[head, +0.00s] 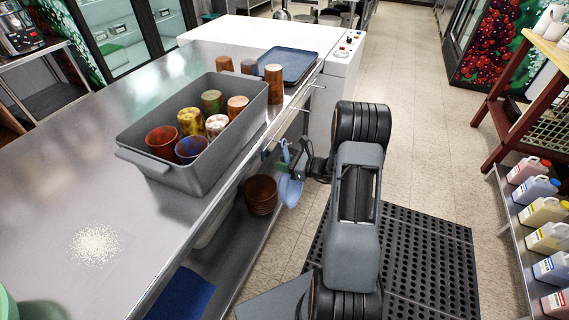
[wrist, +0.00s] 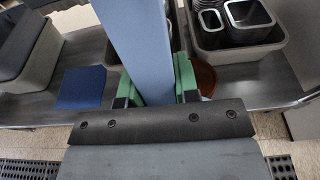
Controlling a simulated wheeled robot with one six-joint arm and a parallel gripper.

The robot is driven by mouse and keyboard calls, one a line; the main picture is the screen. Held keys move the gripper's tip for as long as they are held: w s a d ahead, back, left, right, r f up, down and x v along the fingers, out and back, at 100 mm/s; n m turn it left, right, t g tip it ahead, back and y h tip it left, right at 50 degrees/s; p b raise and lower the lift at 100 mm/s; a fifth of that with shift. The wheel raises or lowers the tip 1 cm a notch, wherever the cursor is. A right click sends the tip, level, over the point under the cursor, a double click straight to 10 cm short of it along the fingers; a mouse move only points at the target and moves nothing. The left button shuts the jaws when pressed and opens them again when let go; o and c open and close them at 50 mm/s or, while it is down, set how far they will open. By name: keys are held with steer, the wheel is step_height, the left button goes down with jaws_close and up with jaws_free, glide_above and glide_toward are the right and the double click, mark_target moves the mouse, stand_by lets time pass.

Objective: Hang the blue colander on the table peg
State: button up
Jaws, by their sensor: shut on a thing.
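The blue colander (head: 290,188) hangs beside the table's right edge in the head view, below the table top. My gripper (head: 308,165) is shut on it, reaching in from the right. In the wrist view the colander's flat blue part (wrist: 142,45) runs up between the green fingers of my gripper (wrist: 153,88) and fills the middle. Thin metal pegs stick out from the table edge; one peg (head: 267,153) is close to the colander's upper part. I cannot tell whether the colander touches it.
A grey tub (head: 190,178) of coloured tumblers stands on the steel table (head: 60,180), near a blue tray (head: 285,64). Brown stacked bowls (head: 261,193) sit on the shelf below, behind the colander.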

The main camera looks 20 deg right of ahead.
steer(key=o, duration=1)
steer(key=p+v, duration=0.1)
steer(key=v, duration=1.3)
steer(key=shift+f, duration=0.1)
